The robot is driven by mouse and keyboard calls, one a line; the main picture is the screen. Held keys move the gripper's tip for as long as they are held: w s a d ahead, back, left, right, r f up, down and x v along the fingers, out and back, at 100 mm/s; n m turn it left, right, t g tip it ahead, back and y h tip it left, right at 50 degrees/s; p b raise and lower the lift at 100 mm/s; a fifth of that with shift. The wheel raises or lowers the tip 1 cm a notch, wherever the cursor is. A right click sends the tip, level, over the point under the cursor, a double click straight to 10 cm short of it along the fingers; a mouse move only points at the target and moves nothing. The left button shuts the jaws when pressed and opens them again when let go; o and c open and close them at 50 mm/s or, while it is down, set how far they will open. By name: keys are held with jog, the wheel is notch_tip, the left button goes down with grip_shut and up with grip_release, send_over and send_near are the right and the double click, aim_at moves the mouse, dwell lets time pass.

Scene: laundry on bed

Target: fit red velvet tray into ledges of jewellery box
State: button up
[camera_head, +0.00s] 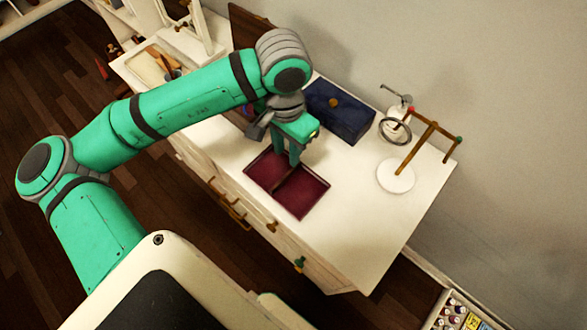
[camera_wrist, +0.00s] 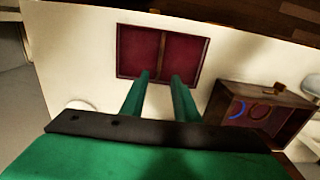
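The red velvet tray (camera_head: 305,196) lies flat on the white dresser top, with a divider across its middle; it also shows in the wrist view (camera_wrist: 189,58). My gripper (camera_head: 294,160) points down over the tray's far edge. In the wrist view its two fingers (camera_wrist: 160,77) are apart and empty, with the divider lined up between the tips. I cannot tell whether they touch the tray. The brown jewellery box (camera_wrist: 262,92) stands open beside the tray, with a blue and a red ring-shaped piece inside. In the head view my arm hides most of the box; its raised lid (camera_head: 247,25) shows.
A dark blue box (camera_head: 338,112) lies behind my gripper near the wall. A wooden stand on a white base (camera_head: 396,177) and a pump bottle (camera_head: 397,120) stand to the right. The dresser top (camera_head: 350,230) is clear right of the tray.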

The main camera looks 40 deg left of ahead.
aim_at(286, 176)
jog(key=f, duration=1)
jog(key=shift+s+f, duration=0.2)
jog(key=shift+s, duration=0.2)
grip_shut()
